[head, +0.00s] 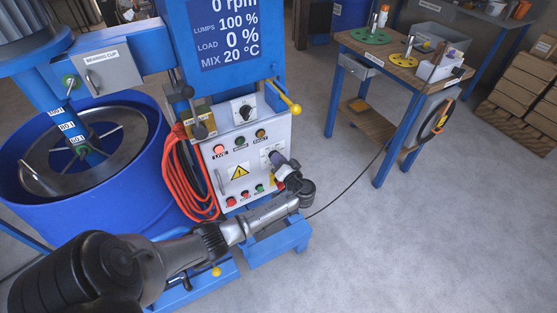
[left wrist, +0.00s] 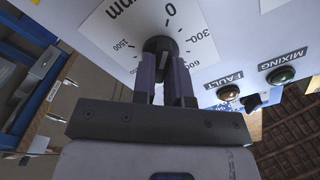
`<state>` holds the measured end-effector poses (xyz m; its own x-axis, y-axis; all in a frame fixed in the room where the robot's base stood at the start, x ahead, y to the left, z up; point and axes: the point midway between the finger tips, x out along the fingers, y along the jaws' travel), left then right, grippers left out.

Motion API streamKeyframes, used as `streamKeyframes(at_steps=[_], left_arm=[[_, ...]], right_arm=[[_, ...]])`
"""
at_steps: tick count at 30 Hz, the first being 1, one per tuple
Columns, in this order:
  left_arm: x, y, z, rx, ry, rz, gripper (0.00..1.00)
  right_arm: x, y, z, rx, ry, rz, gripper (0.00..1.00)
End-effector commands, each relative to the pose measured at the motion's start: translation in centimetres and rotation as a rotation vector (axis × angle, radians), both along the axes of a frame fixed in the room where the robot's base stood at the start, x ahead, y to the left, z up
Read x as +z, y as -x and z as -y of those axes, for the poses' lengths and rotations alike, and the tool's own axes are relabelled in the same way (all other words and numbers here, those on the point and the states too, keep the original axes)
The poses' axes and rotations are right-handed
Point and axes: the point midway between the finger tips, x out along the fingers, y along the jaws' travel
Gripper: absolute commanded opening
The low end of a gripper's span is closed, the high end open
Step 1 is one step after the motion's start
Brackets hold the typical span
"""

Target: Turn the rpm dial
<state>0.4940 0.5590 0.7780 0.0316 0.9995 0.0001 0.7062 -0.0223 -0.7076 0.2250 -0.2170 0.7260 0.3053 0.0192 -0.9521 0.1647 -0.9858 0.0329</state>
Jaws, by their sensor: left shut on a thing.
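The rpm dial (left wrist: 160,46) is a dark round knob on a white scale plate marked 0, 300, 600 and 1500, seen upside down in the left wrist view. My left gripper (left wrist: 166,65) has its two fingers closed on either side of the knob. In the head view, my left gripper (head: 277,161) is at the right side of the control panel, over the rpm scale plate (head: 268,151), and hides the knob. The knob's pointer is not visible. The display (head: 225,32) reads 0 rpm, lumps 100 %, load 0 % and mix 20 °C. My right gripper is not in view.
The panel (head: 216,176) has a lit red lamp, buttons and another rotary switch (head: 243,112). An orange hose (head: 182,175) hangs left of it. A blue drum (head: 120,212) stands at left.

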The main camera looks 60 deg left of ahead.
Motion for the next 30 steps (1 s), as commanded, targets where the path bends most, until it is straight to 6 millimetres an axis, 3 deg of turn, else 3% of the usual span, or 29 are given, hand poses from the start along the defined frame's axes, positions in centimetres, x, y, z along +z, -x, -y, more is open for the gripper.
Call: streamKeyframes(at_steps=[11,30], left_arm=[[0.3,-0.1,0.0,0.001,-0.003,-0.130,0.00],[0.2,-0.2,0.0,-0.001,-0.025,-0.726,0.00]], right_arm=[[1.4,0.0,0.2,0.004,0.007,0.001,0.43],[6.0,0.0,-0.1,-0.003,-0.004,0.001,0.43]])
